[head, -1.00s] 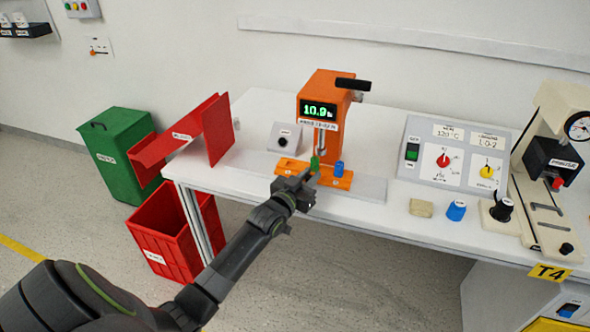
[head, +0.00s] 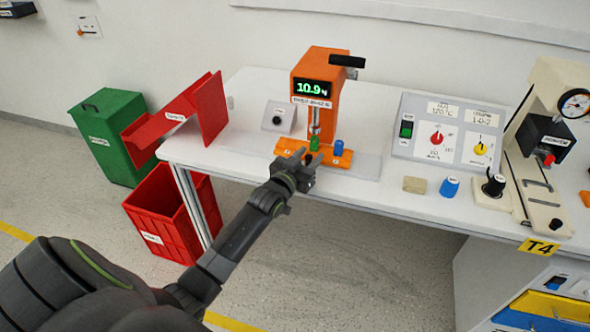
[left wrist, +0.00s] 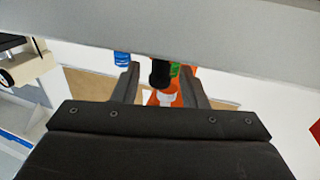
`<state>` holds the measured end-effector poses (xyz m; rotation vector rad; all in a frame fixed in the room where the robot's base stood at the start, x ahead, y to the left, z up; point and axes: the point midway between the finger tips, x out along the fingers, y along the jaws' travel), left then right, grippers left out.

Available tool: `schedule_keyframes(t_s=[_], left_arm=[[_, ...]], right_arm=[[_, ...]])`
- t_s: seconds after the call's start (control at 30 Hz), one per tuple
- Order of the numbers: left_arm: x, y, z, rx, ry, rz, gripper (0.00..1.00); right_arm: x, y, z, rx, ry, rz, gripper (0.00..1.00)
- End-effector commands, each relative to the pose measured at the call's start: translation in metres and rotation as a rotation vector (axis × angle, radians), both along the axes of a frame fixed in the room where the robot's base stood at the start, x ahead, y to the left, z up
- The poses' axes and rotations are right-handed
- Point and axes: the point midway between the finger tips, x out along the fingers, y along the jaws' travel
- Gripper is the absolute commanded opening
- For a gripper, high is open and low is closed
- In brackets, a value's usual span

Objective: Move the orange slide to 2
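The orange slide (head: 341,161) is a flat orange plate at the foot of the orange press (head: 325,75) on the white table. A green piece (head: 314,143) and a blue piece (head: 339,147) stand on it. The press's spindle comes down at the green piece. My left gripper (head: 306,157) is at the slide's front edge, just in front of the green piece. In the left wrist view its fingers (left wrist: 160,88) are apart, with a black knob, green and orange between them. I cannot tell whether they touch anything. My right gripper is not in view.
A control panel (head: 447,132) with knobs stands right of the press. A red chute (head: 208,108) is at the left, above a red crate (head: 165,232).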

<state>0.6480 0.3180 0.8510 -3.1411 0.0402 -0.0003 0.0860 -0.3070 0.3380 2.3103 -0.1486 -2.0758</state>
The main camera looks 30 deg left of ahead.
Motion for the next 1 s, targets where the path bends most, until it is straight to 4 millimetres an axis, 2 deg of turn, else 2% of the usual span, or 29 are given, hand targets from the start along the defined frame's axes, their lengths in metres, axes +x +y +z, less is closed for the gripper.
schedule_keyframes(t_s=[0.17,0.7,0.83,1.0], left_arm=[[-0.025,0.001,-0.001,0.001,0.003,0.001,0.39],[-0.136,0.004,-0.001,0.000,0.004,0.001,0.39],[-0.155,0.004,-0.001,0.001,0.003,0.001,0.39],[-0.167,0.004,-0.001,0.000,0.002,0.000,0.39]], right_arm=[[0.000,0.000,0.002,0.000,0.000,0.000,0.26],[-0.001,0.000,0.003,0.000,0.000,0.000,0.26],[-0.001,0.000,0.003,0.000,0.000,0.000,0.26],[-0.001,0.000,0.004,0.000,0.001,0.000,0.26]])
